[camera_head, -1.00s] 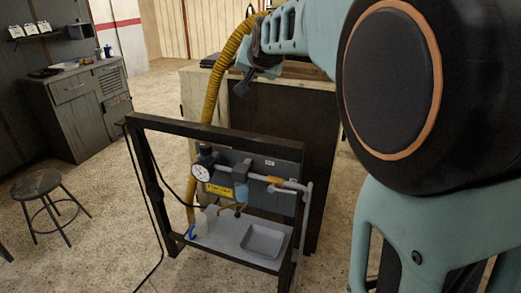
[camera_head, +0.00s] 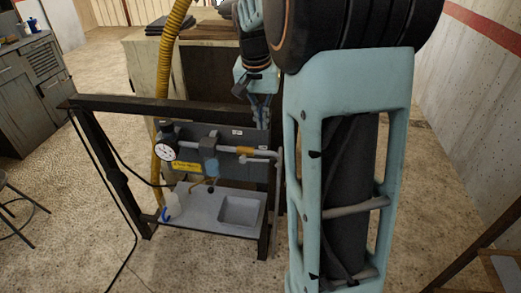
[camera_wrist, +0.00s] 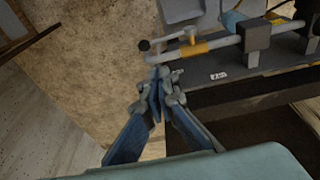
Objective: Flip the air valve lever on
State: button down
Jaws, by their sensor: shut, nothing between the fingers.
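The air valve is on the grey pipe at the right of the rack panel, where a yellow-orange fitting (camera_head: 245,151) sits. The lever is too small to make out in the head view. My gripper (camera_head: 262,118) is shut and empty, pointing down above the panel's right end. In the wrist view its fingertips (camera_wrist: 158,78) appear near the pipe's end and the knob. I cannot tell whether they touch.
A round gauge (camera_head: 165,149) and a blue-grey unit (camera_head: 209,145) share the panel. A shelf (camera_head: 195,215) with a grey tray and a white bottle lies below. A yellow hose (camera_head: 165,70) rises at left.

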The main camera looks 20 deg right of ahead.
send_near(266, 161)
jog(key=f, duration=0.1)
jog(key=w+f, duration=0.1)
jog(key=f, duration=0.1)
jog(key=d+f, duration=0.1)
jog(key=f, duration=0.1)
jog(key=shift+w+f, duration=0.1)
jog(key=shift+w, duration=0.3)
jog(key=shift+f, duration=0.55)
jog(key=shift+s+d+f+b, duration=0.15)
jog(key=shift+s+f+b, duration=0.15)
jog(key=shift+f+b, duration=0.45)
